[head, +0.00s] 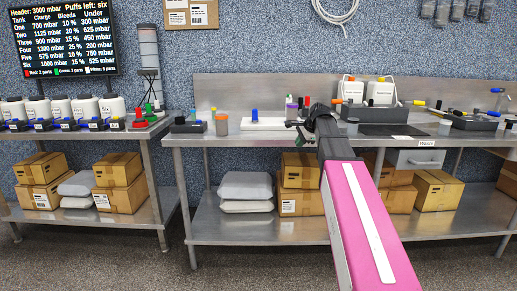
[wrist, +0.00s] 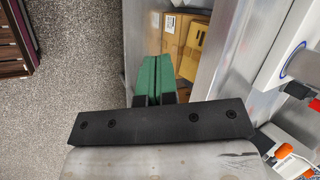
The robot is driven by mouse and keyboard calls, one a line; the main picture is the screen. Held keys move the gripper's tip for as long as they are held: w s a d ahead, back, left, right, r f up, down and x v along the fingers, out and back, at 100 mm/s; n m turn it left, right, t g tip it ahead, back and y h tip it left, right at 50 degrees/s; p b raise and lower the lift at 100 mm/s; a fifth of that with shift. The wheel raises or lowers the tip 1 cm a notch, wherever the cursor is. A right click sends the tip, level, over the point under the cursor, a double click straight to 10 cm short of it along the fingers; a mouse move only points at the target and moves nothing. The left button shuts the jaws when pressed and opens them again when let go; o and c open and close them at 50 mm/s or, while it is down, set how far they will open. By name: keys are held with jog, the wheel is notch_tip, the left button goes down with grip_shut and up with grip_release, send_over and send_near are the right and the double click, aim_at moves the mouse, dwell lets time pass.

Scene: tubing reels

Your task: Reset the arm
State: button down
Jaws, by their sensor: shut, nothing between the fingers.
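My arm is pink with a white stripe and reaches forward from the lower right of the head view to the front edge of the right workbench (head: 240,140). My gripper (head: 297,128) is at that edge, small and partly hidden by my dark wrist. In the wrist view my gripper (wrist: 153,68) shows two green fingers pressed together with nothing between them. They are over the gap at the bench's front edge, with the floor and lower shelf below.
Left of my gripper on the bench are a white tray with a blue-topped item (head: 254,119) and an orange-topped grey cylinder (head: 222,125). White bottles (head: 381,92) stand behind. A left bench (head: 75,136) stands apart. Floor in front is clear.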

jog(key=s+f+n+g+h, duration=0.1)
jog(key=s+f+n, duration=0.3)
jog(key=s+f, duration=0.5)
jog(key=s+f+n+g+h, duration=0.1)
jog(key=s+f+n+g, duration=0.1)
jog(key=s+f+n, duration=0.3)
jog(key=s+f+n+g+h, duration=0.1)
jog(key=s+f+n, duration=0.3)
jog(key=s+f, duration=1)
notch_tip(320, 180, down, 9)
jog(key=shift+d+f+n+g+h, duration=0.25)
jog(key=shift+n+g+h, duration=0.15)
jog(key=shift+h, duration=0.2)
